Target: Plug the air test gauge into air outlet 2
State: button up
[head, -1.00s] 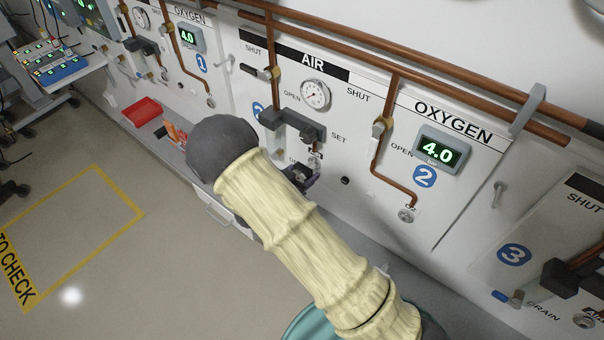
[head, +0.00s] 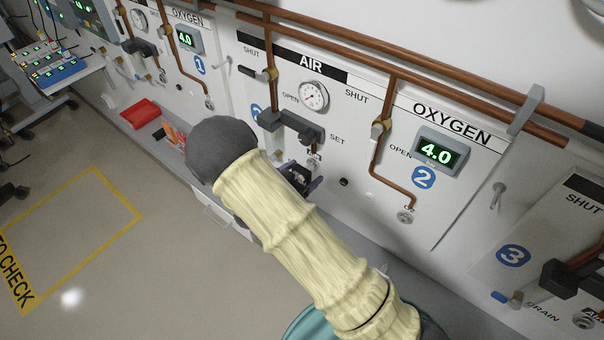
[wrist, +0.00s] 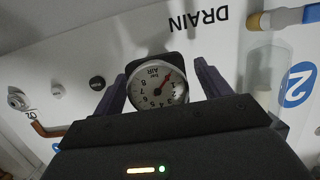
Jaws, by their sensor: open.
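The air test gauge (wrist: 157,85) is a round white dial marked AIR and bar with a red needle, in a dark housing. In the wrist view it sits between the two fingers of my gripper (wrist: 162,78). My gripper is open, with a finger on each side of the gauge. In the head view my gripper (head: 300,180) is at the lower part of the AIR panel (head: 296,88), below its regulator (head: 300,127). Air outlet 2 cannot be seen behind the gauge and gripper, so I cannot tell whether the gauge is seated in it.
The OXYGEN 2 panel (head: 452,180) with a copper pipe and outlet (head: 405,216) is to the right. A clear bowl (wrist: 265,75) stands close beside the right finger in the wrist view. A red tray (head: 140,113) lies on the ledge at left.

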jog(key=shift+s+a, duration=0.1)
jog(key=shift+s, duration=0.05)
jog(key=shift+s+a, duration=0.2)
jog(key=shift+s, duration=0.05)
jog(key=b+v, duration=0.4)
jog(key=v, duration=1.2)
jog(key=shift+r, duration=0.2)
jog(key=shift+s, duration=0.1)
jog(key=shift+a, duration=0.15)
jog(key=shift+s, duration=0.15)
